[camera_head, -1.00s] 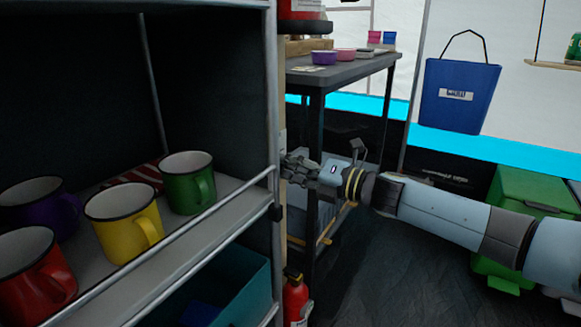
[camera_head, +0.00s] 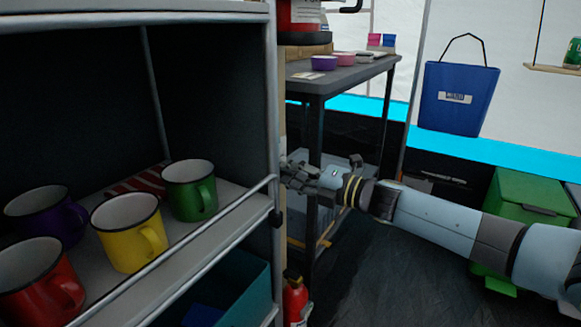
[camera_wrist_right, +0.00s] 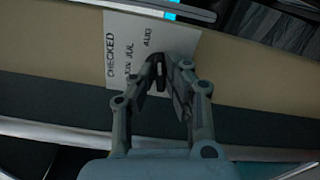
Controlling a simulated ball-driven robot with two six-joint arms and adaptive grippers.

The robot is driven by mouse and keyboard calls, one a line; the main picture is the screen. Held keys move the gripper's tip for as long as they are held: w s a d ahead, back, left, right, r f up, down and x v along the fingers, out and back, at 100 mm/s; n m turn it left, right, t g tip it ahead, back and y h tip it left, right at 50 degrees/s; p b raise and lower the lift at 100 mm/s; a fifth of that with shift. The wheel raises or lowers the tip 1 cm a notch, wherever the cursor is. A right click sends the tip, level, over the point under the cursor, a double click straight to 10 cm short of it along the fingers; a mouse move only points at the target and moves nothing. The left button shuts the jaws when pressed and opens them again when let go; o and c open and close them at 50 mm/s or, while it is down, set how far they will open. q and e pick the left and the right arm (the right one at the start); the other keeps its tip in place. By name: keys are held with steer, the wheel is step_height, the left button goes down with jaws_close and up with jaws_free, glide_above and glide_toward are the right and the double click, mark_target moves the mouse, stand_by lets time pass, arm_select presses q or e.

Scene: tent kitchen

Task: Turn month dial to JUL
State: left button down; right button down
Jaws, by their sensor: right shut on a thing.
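In the right wrist view, a white card (camera_wrist_right: 122,30) reads CHECKED, with the month words JUN, JUL and AUG below it. It lies on a tan panel. The month dial (camera_wrist_right: 158,71) is a small dark knob at the card's edge, mostly hidden by the fingers. My right gripper (camera_wrist_right: 163,66) is shut on the dial. I cannot tell which month its mark points to. In the head view my right gripper (camera_head: 284,172) reaches the side edge of the shelf; card and dial do not show there. My left gripper is not in view.
The shelf's metal post and rail (camera_head: 225,208) stand close left of my gripper. Red, yellow, green and purple mugs stand on the shelf (camera_head: 232,192). A dark table (camera_head: 345,70) is behind. A fire extinguisher (camera_head: 295,298) is below, a green bin (camera_head: 525,200) right.

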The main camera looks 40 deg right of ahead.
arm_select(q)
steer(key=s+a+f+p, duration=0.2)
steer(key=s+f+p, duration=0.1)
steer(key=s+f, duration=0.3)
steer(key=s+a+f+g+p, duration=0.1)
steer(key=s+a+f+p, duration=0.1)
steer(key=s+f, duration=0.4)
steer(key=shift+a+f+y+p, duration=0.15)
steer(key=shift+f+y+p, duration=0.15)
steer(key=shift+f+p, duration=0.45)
arm_select(e)
steer(key=shift+s+f+m, duration=0.1)
steer(key=shift+f+m, duration=0.05)
steer(key=shift+m, duration=3.1)
steer(key=shift+f+m, duration=0.15)
steer(key=shift+m, duration=3.1)
steer(key=c, duration=1.4)
jaws_free()
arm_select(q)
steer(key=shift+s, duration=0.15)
